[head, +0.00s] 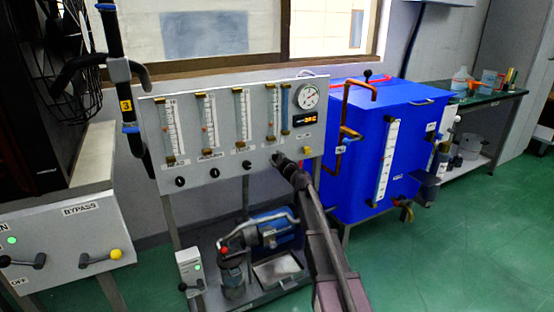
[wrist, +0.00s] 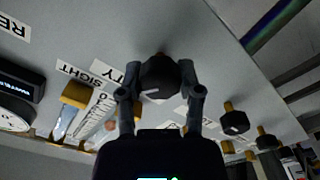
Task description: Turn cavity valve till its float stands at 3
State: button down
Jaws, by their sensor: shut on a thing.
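The grey flow panel (head: 225,165) carries a row of tall scaled tubes with black knobs below them. My gripper (head: 278,160) is at the rightmost knob, under the right-hand scaled tube (head: 271,113). In the wrist view, my gripper (wrist: 159,76) is shut on this dark faceted knob (wrist: 158,80), with one finger on each side. A label ending in "TY" (wrist: 131,73), partly hidden by a finger, is next to it. The knob has a pale mark on its face. An orange spot (wrist: 110,125) shows near a tube; the float's reading is too small to tell.
Other black knobs (wrist: 234,122) stand beside the held one. A round gauge (head: 307,95) and a small display (head: 305,118) are at the panel's right end. A blue tank (head: 360,150) with copper piping (head: 346,110) stands close on the right. A pump (head: 270,232) sits below.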

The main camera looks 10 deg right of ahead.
jog(key=shift+w+n, duration=0.1)
jog(key=shift+n, duration=0.2)
jog(key=shift+c, duration=1.3)
grip_release()
jog(key=v, duration=1.2)
jog(key=shift+r, duration=0.15)
